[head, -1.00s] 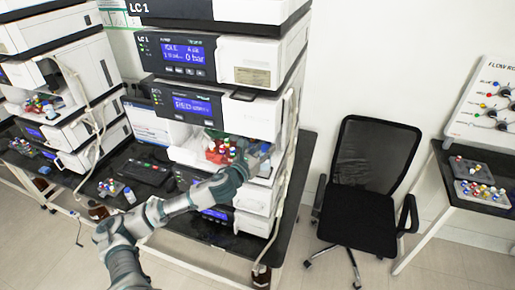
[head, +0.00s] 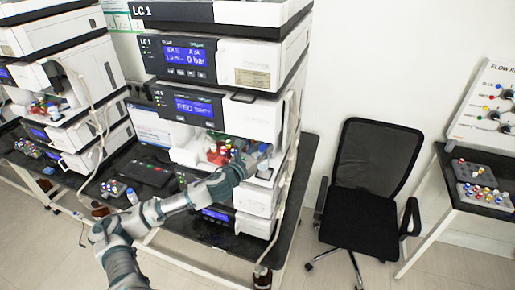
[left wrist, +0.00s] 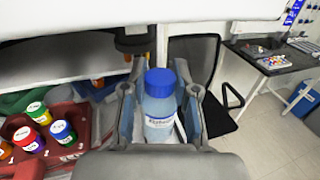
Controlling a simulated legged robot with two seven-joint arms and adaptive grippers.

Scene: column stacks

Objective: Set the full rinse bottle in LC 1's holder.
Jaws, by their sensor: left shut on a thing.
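The rinse bottle (left wrist: 160,105) is clear bluish with a blue cap and a white label. It stands upright between the fingers of my left gripper (left wrist: 160,112), which is shut on it. In the head view my left gripper (head: 251,163) is at the right front of the LC 1 stack (head: 258,76), beside its open sampler bay. The bottle's blue cap (head: 263,148) shows just past the fingers. My right gripper is not in view.
A red tray (left wrist: 62,150) of capped vials sits left of the gripper, inside the bay. A white overhang (left wrist: 130,18) runs close above. Another bottle (head: 132,196) stands on the bench at left. A black chair (head: 362,205) is to the right.

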